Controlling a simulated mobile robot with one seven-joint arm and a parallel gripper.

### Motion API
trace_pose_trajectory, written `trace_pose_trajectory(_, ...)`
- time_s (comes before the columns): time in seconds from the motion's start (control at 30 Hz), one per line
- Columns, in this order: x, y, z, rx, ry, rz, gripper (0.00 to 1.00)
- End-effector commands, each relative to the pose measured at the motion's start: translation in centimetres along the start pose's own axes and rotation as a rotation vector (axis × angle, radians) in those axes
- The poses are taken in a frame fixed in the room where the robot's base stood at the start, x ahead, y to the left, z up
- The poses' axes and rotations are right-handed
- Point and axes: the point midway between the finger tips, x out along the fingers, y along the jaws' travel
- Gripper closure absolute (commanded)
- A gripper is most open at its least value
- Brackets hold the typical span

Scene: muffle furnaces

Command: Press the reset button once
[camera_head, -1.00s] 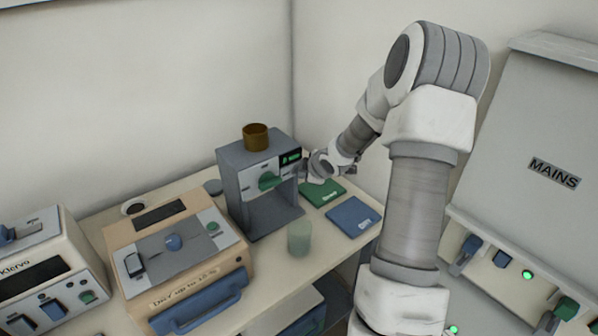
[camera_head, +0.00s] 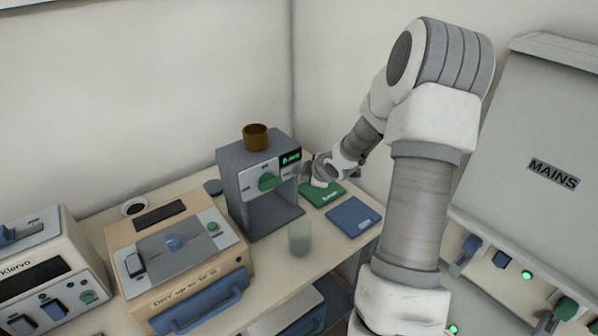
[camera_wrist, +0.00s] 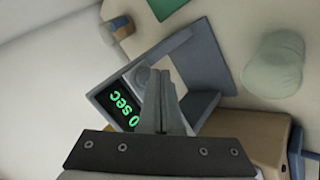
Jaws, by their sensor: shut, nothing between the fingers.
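A grey machine (camera_head: 243,164) stands on the bench with a green knob (camera_head: 268,182) and a small lit display (camera_head: 290,157) on its front. The wrist view shows the display (camera_wrist: 121,104) sideways, with "0 sec" readable. A round grey button (camera_wrist: 143,72) sits beside the display, partly hidden by my fingers; I cannot read a reset label. My gripper (camera_head: 306,171) is at the right of the machine's front. In the wrist view my gripper (camera_wrist: 160,72) is shut and empty, its tips over the panel near the button. I cannot tell whether they touch it.
A brown cup (camera_head: 256,137) sits on top of the machine. A translucent beaker (camera_head: 300,238) stands in front of it. Green (camera_head: 324,195) and blue (camera_head: 353,216) pads lie to the right. A beige furnace (camera_head: 180,262) stands left; a mains panel (camera_head: 550,130) is far right.

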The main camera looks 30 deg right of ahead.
Motion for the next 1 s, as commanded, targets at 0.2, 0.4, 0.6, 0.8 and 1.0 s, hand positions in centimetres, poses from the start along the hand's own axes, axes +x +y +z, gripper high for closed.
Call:
trace_pose_trajectory(0.2,0.0,0.0,0.0,0.0,0.0,0.0,1.0)
trace_pose_trajectory(0.4,-0.7,-0.4,0.6,0.001,-0.001,0.001,1.0)
trace_pose_trajectory(0.6,-2.2,-1.5,1.6,0.001,-0.002,0.0,1.0)
trace_pose_trajectory(0.8,-3.3,-2.3,2.4,0.0,-0.002,0.0,1.0)
trace_pose_trajectory(1.0,-3.5,-2.5,2.6,0.0,0.0,0.001,1.0)
